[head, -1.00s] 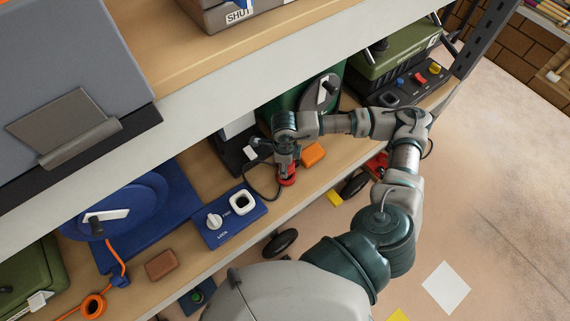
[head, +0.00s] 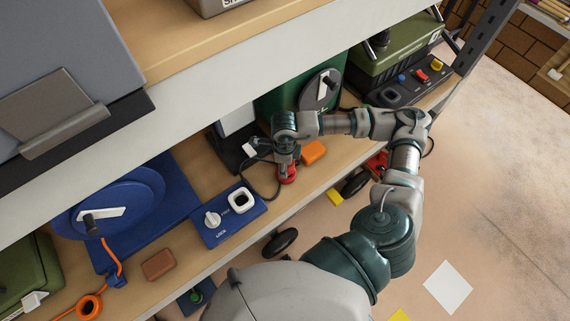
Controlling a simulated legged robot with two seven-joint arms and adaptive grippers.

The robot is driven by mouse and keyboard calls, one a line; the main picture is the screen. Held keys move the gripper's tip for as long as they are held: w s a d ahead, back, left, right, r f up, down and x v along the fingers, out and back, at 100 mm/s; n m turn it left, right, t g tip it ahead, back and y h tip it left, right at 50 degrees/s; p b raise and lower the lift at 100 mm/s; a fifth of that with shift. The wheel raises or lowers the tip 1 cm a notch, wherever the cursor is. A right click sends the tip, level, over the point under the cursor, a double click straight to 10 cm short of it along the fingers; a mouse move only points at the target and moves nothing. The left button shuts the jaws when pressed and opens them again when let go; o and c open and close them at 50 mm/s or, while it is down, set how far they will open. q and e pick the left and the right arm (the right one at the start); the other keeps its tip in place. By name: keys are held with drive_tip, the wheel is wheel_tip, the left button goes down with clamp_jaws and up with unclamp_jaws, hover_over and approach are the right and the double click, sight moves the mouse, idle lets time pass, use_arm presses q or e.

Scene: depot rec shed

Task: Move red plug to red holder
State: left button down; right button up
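My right gripper (head: 285,165) comes in from the right and points down at the shelf's front edge. A small red piece (head: 288,178) shows right at its fingertips, with a black cable running up to it from the left. The piece is small and partly hidden by the gripper, so I cannot tell plug from holder there. The fingers are too small and covered to show whether they are shut on it. My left gripper is not in view.
An orange block (head: 314,152) lies just right of the gripper. A blue panel (head: 236,231) with a white socket and knob stands to the left. A black device (head: 233,157) and a green drum (head: 300,97) are behind. The upper shelf edge (head: 200,130) overhangs.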

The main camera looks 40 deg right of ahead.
drive_tip(key=shift+f+b, duration=0.3)
drive_tip(key=shift+b, duration=0.05)
drive_tip(key=o, duration=1.3)
drive_tip(key=shift+o, duration=0.2)
wheel_tip(320, 180, up, 12)
